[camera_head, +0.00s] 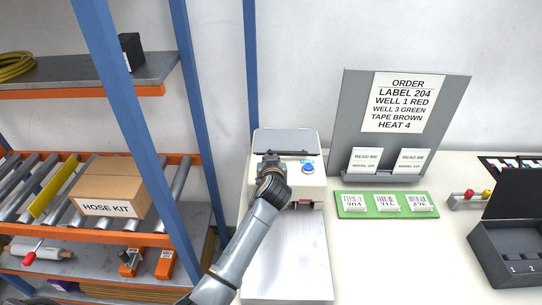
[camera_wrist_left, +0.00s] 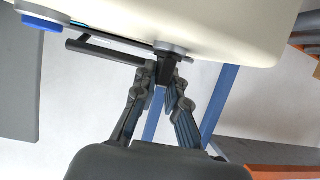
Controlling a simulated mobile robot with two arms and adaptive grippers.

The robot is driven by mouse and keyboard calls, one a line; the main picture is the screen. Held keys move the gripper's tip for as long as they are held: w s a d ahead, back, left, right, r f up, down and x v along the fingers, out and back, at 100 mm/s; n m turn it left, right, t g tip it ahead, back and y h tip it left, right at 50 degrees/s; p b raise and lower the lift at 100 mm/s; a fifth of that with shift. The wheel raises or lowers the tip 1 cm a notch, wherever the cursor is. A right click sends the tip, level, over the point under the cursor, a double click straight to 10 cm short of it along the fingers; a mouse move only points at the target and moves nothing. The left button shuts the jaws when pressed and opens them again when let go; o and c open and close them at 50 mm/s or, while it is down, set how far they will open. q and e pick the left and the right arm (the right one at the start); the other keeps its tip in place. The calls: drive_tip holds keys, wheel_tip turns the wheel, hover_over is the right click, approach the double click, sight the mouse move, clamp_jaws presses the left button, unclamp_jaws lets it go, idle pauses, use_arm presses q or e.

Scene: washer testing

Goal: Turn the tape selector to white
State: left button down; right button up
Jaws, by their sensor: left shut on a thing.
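The cream tape machine (camera_head: 310,188) stands on the bench at the middle of the head view. My left gripper (camera_head: 271,165) is at its top front and hides the selector there. The colour marks around the knob cannot be read. My right gripper is not in view.
A blue button (camera_head: 308,168) is right of my gripper. An order sign (camera_head: 399,103) reads TAPE BROWN. A green board (camera_head: 363,211) with label cards and an open black case (camera_head: 507,253) stand to the right. A shelf with a HOSE KIT box (camera_head: 112,190) is at left.

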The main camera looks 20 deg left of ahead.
use_arm(q)
drive_tip(key=shift+a+r+m+h, duration=0.1)
drive_tip(key=shift+m+h, duration=0.2)
drive_tip(key=c, duration=1.7)
unclamp_jaws()
drive_tip(key=shift+c, duration=0.2)
drive_tip(key=shift+o, duration=0.4)
drive_tip(key=shift+w, duration=0.1)
drive_tip(key=v, duration=1.2)
drive_tip(key=shift+f, duration=0.2)
